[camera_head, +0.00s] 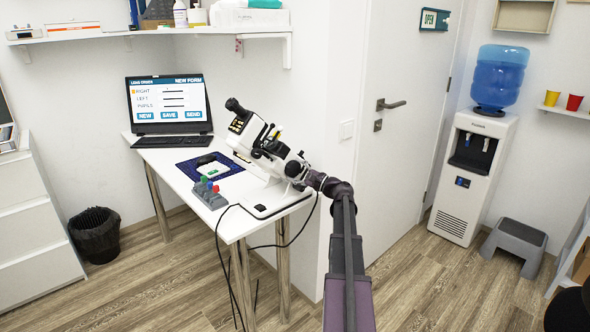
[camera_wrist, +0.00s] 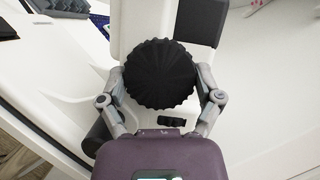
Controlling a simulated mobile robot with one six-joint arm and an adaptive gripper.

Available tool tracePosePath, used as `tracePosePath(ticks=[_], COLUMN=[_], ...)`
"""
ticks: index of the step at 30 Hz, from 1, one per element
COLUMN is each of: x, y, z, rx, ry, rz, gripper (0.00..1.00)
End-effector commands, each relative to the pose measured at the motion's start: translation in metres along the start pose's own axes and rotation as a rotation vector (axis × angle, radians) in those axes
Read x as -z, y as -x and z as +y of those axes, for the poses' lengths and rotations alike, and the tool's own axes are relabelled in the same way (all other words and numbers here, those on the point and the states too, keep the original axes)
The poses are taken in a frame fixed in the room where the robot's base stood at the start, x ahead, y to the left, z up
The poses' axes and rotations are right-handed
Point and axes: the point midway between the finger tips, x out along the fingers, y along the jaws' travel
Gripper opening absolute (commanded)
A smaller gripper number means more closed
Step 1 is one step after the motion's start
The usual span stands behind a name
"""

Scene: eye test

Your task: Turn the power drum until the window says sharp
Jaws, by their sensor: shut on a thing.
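The white eye-test instrument (camera_head: 262,140) stands on the white table, with its black eyepiece at the upper left. In the wrist view the ribbed black power drum (camera_wrist: 160,74) sits in the middle, on the white body of the instrument. My gripper (camera_wrist: 161,88) has one finger on each side of the drum and is shut on it. In the head view my gripper (camera_head: 297,174) is at the instrument's right side, and the drum is hard to make out there. I cannot see a window with a readable word in either view.
A laptop (camera_head: 168,104) shows a form with RIGHT, LEFT and PUPILS lines. A blue mat (camera_head: 209,167) and a grey holder with coloured knobs (camera_head: 209,194) lie on the table (camera_head: 173,158). A black cable hangs off the table's front edge. A door (camera_head: 398,120) is behind my arm.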

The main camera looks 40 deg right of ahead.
Motion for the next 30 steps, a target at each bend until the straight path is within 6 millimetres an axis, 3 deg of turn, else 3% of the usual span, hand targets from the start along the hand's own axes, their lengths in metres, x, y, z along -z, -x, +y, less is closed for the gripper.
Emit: tracePosePath(ticks=[8, 9, 10, 30], x=[0.0005, 0.0005, 0.0005, 0.0006], y=[-0.0018, -0.0018, -0.0018, -0.0004], z=[-0.0007, -0.0008, -0.0008, 0.001], rx=[0.0, 0.001, 0.001, 0.015], ry=[0.004, 0.004, 0.004, -0.034], rz=[-0.002, -0.003, -0.002, 0.0], gripper=[0.36, 0.89, 0.98, 1.0])
